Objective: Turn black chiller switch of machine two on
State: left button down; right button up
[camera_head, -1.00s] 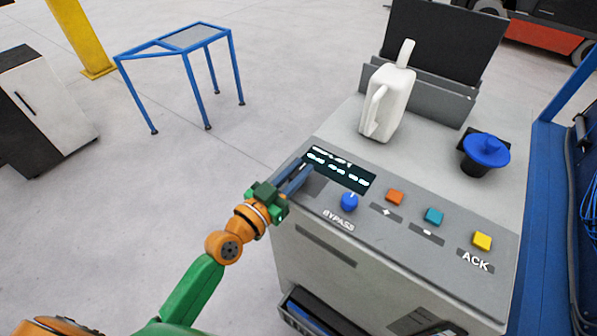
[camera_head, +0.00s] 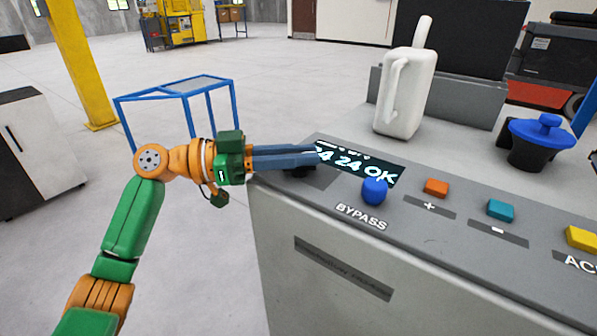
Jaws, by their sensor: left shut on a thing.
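The machine's grey control panel (camera_head: 420,212) fills the middle right of the head view. At its left end, a dark knob, the black switch (camera_head: 299,173), shows just under my left fingers and is mostly hidden by them. My left gripper (camera_head: 308,157) reaches in level from the left, its blue-grey fingers shut on the switch. I cannot read the switch's position. The display (camera_head: 372,172) beside it is lit, with text ending in "24 OK", partly covered by the fingertips. My right gripper is not in view.
A blue BYPASS knob (camera_head: 375,191), orange (camera_head: 436,187), teal (camera_head: 500,210) and yellow (camera_head: 583,237) buttons line the panel. A white jug (camera_head: 404,95) and a blue-capped container (camera_head: 541,140) stand behind. A blue frame stand (camera_head: 180,92) is left, with open floor around it.

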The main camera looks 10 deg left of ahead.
pick_arm(q)
jog(key=m+g, duration=0.1)
jog(key=g, duration=0.1)
jog(key=shift+r+m+g+h+p, duration=0.1)
jog(key=shift+m+g+h+p, duration=0.2)
jog(key=shift+g+p, duration=0.1)
jog(key=shift+g, duration=0.4)
jog(key=shift+m, duration=0.4)
jog(key=c, duration=0.8)
grip_release()
jog(key=a, duration=0.7)
jog(key=shift+s, duration=0.4)
